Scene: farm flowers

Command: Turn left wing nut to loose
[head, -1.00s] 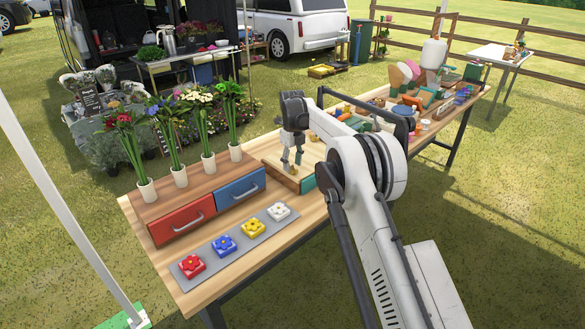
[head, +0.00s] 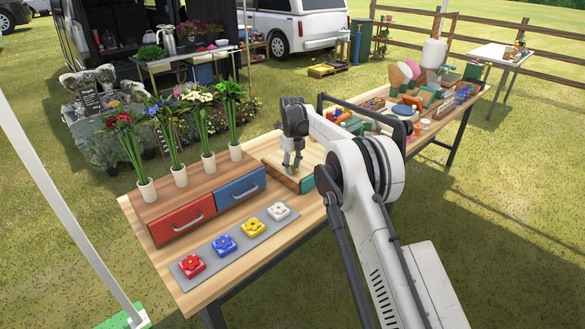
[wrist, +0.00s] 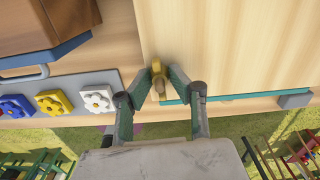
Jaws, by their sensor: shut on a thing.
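A brass-yellow wing nut (wrist: 157,69) sits at the edge of the light wooden board (wrist: 225,45), at the left end of a teal strip (wrist: 225,97) in the wrist view. My gripper (wrist: 158,80) has one finger on each side of the nut and is shut on it. In the head view my gripper (head: 292,168) points down at the front of the board (head: 277,147). The nut is too small and too covered there to tell its angle.
A blue drawer (head: 240,187) and a red drawer (head: 181,219) stand left of the board. In front lies a grey strip (head: 209,253) with coloured flower blocks. A dark-handled tool carrier (head: 368,108) and other goods stand to the right.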

